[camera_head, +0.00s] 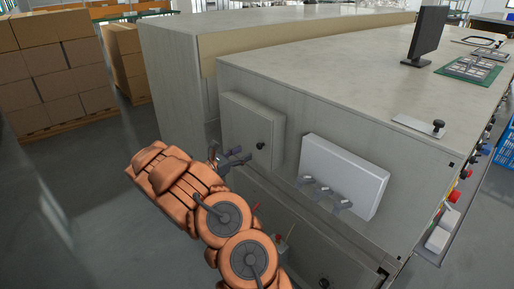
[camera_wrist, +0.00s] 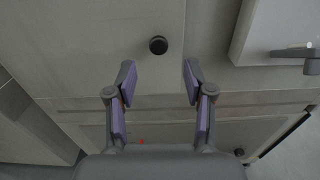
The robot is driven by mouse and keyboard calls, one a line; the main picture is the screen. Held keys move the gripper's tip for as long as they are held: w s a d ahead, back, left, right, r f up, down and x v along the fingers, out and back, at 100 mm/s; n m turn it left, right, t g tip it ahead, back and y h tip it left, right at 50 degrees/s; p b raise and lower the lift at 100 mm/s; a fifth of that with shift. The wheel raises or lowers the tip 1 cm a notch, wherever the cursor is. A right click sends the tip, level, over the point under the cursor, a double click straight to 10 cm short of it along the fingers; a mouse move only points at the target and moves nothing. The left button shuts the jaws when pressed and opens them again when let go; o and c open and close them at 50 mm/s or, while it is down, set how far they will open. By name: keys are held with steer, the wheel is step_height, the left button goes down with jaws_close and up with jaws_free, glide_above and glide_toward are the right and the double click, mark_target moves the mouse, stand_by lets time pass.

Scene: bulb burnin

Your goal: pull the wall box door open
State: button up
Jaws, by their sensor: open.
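A pale grey wall box (camera_head: 238,117) is on the end face of the long grey cabinet, and its flat door fills the upper middle of the wrist view (camera_wrist: 90,45). A round black knob (camera_head: 260,145) sits near the door's lower right corner; the wrist view shows it (camera_wrist: 158,45) just beyond my fingertips. The door looks shut. My gripper (camera_head: 243,156) is open and empty beside the box's lower part. In the wrist view my gripper (camera_wrist: 160,72) has its fingers spread, with the knob centred ahead of the gap and not touched.
A whiter box (camera_head: 342,172) with several grey levers (camera_head: 325,192) sticks out to the right of the knob. A lower panel with a black knob (camera_head: 324,283) lies below. Stacked cartons (camera_head: 55,75) stand at the far left. The floor (camera_head: 90,175) between is clear.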

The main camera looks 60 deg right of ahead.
mark_target(258, 146)
steer(key=shift+p+x, duration=1.1)
steer(key=shift+x, duration=2.85)
steer(key=shift+w+f, duration=0.1)
steer(key=shift+f, duration=0.05)
steer(key=shift+c, duration=0.4)
jaws_close()
steer(key=shift+d, duration=0.1)
